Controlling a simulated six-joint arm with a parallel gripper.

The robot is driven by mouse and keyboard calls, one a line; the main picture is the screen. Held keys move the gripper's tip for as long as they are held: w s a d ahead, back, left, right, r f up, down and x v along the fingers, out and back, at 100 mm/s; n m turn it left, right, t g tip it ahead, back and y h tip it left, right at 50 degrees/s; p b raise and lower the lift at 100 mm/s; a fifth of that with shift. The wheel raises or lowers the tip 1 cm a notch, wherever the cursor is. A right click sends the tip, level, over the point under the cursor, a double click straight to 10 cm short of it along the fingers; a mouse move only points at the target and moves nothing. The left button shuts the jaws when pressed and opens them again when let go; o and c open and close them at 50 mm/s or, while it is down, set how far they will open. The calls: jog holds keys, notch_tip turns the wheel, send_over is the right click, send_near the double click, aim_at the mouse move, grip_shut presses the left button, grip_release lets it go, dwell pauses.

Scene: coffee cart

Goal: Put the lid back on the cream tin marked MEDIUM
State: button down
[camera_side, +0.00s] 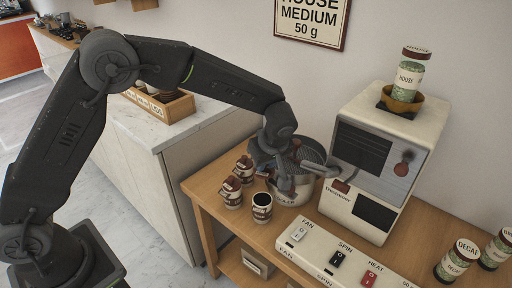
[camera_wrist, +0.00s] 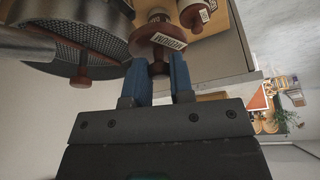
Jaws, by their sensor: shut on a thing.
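My gripper (camera_wrist: 159,72) has its blue fingers closed on the knob of a dark red-brown lid (camera_wrist: 150,33). Cream tins stand left of the bowl: two with brown lids, a back one (camera_side: 244,168) and a left one (camera_side: 231,192), and a front one (camera_side: 262,207) with a dark open top. Their labels are too small to read. Lidded tins also show at the top of the wrist view (camera_wrist: 195,13).
The mesh-lined metal bowl (camera_side: 292,192) stands close beside the tins, against the white roasting machine (camera_side: 358,215). A switch panel (camera_side: 318,254) lies in front. Two DECAF tins (camera_side: 458,260) stand far right. The wooden table (camera_side: 207,184) is bare at its left corner.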

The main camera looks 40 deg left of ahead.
aim_at(265, 170)
notch_tip(265, 170, down, 11)
jog(key=shift+a, duration=0.2)
dwell(0.6)
dwell(2.0)
jog(key=shift+c, duration=2.2)
grip_release()
jog(key=shift+w, duration=0.1)
jog(key=shift+r, duration=3.45)
